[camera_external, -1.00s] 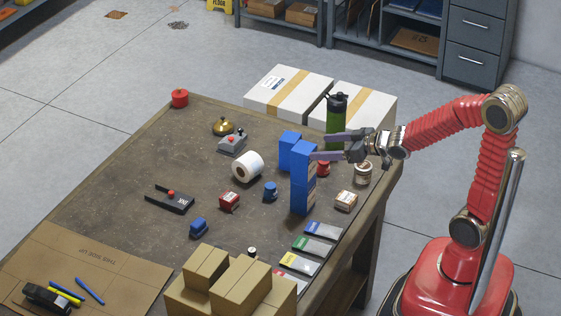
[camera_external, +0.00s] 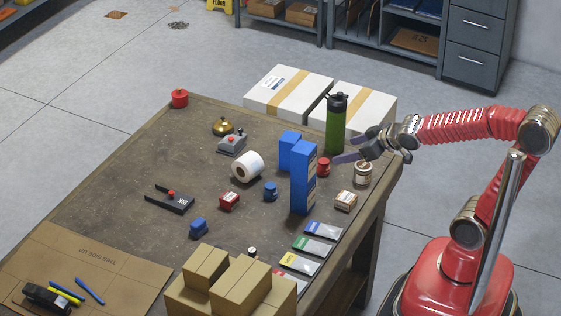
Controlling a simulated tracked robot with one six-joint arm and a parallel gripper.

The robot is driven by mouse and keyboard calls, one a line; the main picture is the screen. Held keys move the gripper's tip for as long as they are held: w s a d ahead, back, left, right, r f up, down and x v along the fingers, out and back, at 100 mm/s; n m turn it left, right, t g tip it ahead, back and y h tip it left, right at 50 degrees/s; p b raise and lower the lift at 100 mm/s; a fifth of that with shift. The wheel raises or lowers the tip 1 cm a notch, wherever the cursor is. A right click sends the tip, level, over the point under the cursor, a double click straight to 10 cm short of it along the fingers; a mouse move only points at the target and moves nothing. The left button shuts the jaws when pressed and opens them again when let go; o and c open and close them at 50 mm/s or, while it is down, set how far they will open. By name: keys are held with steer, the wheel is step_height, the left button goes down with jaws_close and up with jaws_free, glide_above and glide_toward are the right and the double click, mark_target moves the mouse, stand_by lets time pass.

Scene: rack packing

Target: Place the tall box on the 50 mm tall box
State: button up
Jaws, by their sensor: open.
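A blue column (camera_external: 302,180) stands upright near the table's right side. It looks like the tall box resting on a lower blue box, with their sides lined up; the seam between them is hard to make out. Another blue box (camera_external: 289,150) stands just behind it to the left, partly hidden by the column. My gripper (camera_external: 352,146) is open and empty to the right of the column. Its fingers point left toward the column, and the nearer fingertip is close to it but looks apart.
A green bottle (camera_external: 336,125) stands behind my gripper. A red can (camera_external: 323,167) and a jar (camera_external: 363,174) are below the gripper. A paper roll (camera_external: 247,166) and a small blue object (camera_external: 270,191) lie left of the column. Cardboard boxes (camera_external: 240,287) stand at the front.

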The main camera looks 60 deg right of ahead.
steer(key=s+a+g+y, duration=0.1)
steer(key=s+a+g, duration=0.1)
steer(key=s, duration=0.6)
steer(key=s+a+n+g+y, duration=0.1)
steer(key=s+a+g, duration=0.1)
steer(key=s+a, duration=0.3)
steer(key=s, duration=0.3)
steer(key=shift+a+r+g, duration=0.2)
steer(key=shift+r+g, duration=0.1)
